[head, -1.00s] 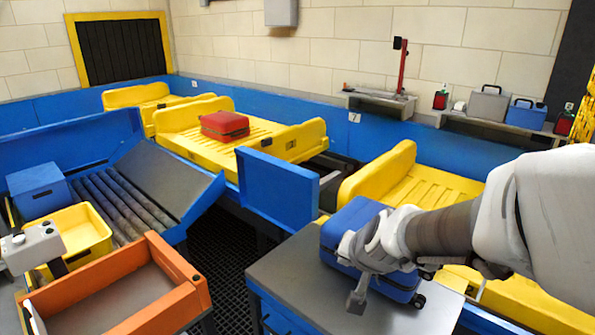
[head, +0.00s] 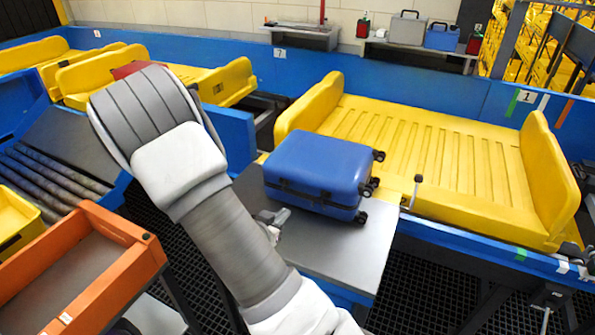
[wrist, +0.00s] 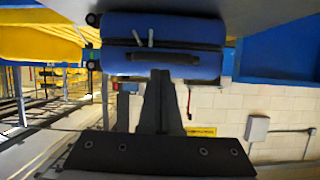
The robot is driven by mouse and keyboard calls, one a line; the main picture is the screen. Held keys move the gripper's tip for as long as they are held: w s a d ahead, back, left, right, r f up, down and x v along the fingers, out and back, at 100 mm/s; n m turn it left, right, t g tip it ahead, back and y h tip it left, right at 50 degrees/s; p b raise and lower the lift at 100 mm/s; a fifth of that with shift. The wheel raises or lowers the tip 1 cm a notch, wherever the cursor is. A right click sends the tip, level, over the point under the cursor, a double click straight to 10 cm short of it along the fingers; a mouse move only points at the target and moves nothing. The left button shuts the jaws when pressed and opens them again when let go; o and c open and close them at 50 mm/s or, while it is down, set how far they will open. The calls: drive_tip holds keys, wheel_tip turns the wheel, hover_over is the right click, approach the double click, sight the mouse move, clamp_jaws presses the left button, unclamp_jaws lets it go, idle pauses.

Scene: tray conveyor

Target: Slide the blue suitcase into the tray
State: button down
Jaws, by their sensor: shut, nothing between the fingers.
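The blue suitcase (head: 318,165) lies flat on the grey table top (head: 340,245), beside the yellow tray (head: 430,150). Its wheels are at its right end, near the tray's front edge. The tray is empty, with raised ends at left and right. My gripper (head: 272,222) is at the suitcase's near left side, partly hidden by my arm. In the wrist view the shut, empty fingers (wrist: 161,82) point at the suitcase's side with the handle (wrist: 163,58). The fingertips are very close to it; I cannot tell whether they touch.
A low blue rail (head: 440,225) runs along the tray's near side, with a small black-topped lever (head: 415,190) by the suitcase. An orange bin (head: 80,270) stands at left, near rollers (head: 50,180). A red suitcase (head: 130,69) sits in another tray, partly hidden.

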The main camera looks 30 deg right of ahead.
sight(317, 167)
drive_tip(key=shift+w+d+f+b, duration=1.05)
drive_tip(key=shift+w+d+b, duration=2)
drive_tip(key=shift+d, duration=3.15)
drive_tip(key=shift+w+d+f+b, duration=1.05)
drive_tip(key=shift+w+d+b, duration=0.8)
drive_tip(key=shift+w+d, duration=3.3)
drive_tip(key=shift+h, duration=0.3)
drive_tip(key=s+r+p, duration=0.1)
drive_tip(key=s+a+r+p, duration=0.1)
drive_tip(key=s, duration=0.1)
drive_tip(key=s+a+r, duration=0.1)
drive_tip(key=r, duration=0.1)
drive_tip(key=shift+s+p, duration=0.25)
drive_tip(key=shift+p, duration=0.15)
drive_tip(key=shift+s+a+r, duration=0.1)
drive_tip(key=shift+s+a, duration=0.1)
drive_tip(key=shift+a, duration=0.1)
drive_tip(key=shift+a, duration=0.1)
